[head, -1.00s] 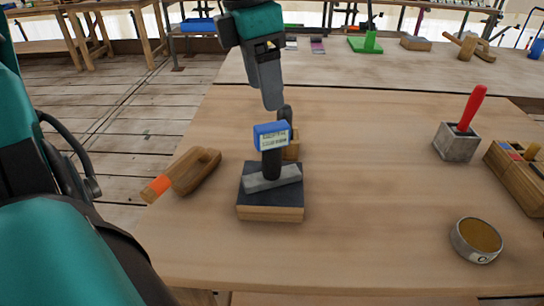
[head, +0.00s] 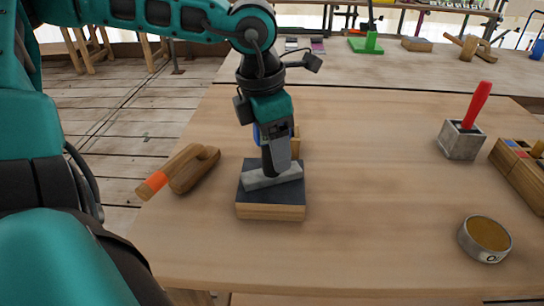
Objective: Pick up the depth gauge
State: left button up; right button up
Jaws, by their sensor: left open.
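The depth gauge stands upright on a wooden block with a dark top (head: 270,211). Its grey base (head: 288,174) shows, and a sliver of its blue head (head: 257,134) shows at the left of my gripper. My left gripper (head: 275,160) points down over the gauge, its jaws open, and hides most of the blue head and the dark stem. I cannot tell whether the fingers touch the gauge. My right gripper is not in view.
A wooden tool with an orange band (head: 190,168) lies left of the block. A small wooden piece (head: 296,144) stands just behind the gauge. At right are a grey cube with a red handle (head: 461,139), a round tin (head: 485,240) and a wooden box (head: 519,174). The table between is clear.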

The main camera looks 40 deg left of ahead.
pick_arm(q)
jog(key=shift+f, duration=0.15)
jog(key=c, duration=1.2)
jog(key=shift+c, duration=0.2)
